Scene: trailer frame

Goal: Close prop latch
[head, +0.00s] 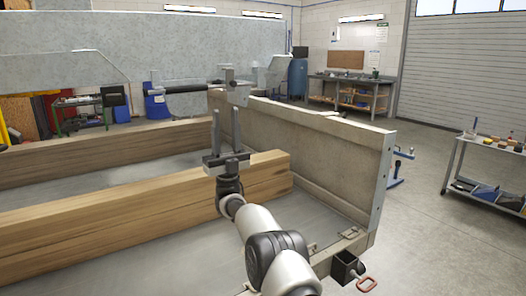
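My gripper (225,109) is in the middle of the head view, above the end of the timber beams. Its two fingers point up and away, and a clear gap shows between them. It is open and empty. Just above the fingertips is a small grey metal bracket (238,92), with a black rod (185,88) running left from it. This may be the prop latch, but it is too small to tell its state. Whether my fingertips touch the bracket cannot be told.
Stacked timber beams (120,232) lie on the grey trailer bed (330,215), under my arm. The trailer's side panel (325,150) stands upright on the right. A red loop handle (367,284) sticks out at the lower right corner. A cart (480,185) stands on open floor at right.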

